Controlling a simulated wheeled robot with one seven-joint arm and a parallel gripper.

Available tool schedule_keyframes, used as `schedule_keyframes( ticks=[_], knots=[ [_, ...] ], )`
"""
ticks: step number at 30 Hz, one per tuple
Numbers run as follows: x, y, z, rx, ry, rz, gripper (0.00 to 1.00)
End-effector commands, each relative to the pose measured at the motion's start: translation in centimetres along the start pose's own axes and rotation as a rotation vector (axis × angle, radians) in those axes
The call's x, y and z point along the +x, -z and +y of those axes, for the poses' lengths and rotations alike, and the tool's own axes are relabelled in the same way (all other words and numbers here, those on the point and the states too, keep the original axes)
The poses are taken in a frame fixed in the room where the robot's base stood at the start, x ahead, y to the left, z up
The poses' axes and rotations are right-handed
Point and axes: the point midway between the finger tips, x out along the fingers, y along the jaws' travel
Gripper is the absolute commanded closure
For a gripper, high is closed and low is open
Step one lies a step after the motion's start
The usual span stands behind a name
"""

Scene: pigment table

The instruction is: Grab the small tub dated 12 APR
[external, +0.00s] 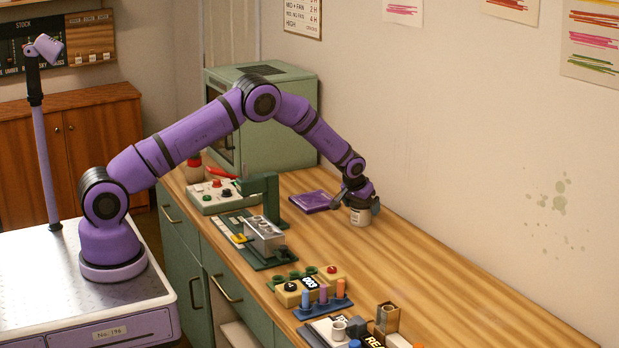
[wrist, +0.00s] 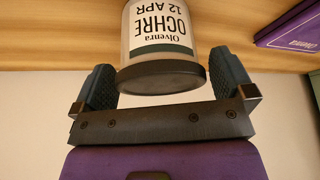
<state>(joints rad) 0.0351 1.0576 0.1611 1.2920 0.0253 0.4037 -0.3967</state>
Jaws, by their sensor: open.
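The small tub (external: 361,217) stands on the wooden worktop. In the wrist view the tub (wrist: 160,42) is pale with a dark lid, and its label, upside down in the picture, reads "Olvenra OCHRE 12 APR". My gripper (external: 358,197) is at the top of the tub. In the wrist view my gripper (wrist: 163,80) is open, with one dark finger on each side of the lid. A narrow gap shows on the left; the right finger looks very close to the lid, and I cannot tell whether it touches.
A flat purple packet (external: 313,201) lies left of the tub; it also shows in the wrist view (wrist: 290,27). A green oven-like cabinet (external: 285,140) stands behind. A green press (external: 262,190) and small racks (external: 310,289) line the front. The worktop right of the tub is clear.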

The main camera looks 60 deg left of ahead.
Motion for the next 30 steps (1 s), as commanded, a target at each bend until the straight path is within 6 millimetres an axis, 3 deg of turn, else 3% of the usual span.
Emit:
schedule_keyframes(
  ticks=[3, 12, 18, 30],
  knots=[
    [1.08, 0.04, -0.09, -0.001, 0.001, 0.0, 0.0],
    [1.33, 0.08, -0.07, -0.001, 0.0, 0.001, 0.02],
    [1.32, 0.06, -0.07, -0.001, 0.0, 0.001, 0.48],
    [0.74, 0.35, -0.05, -0.001, 0.0, 0.002, 0.49]
  ],
)
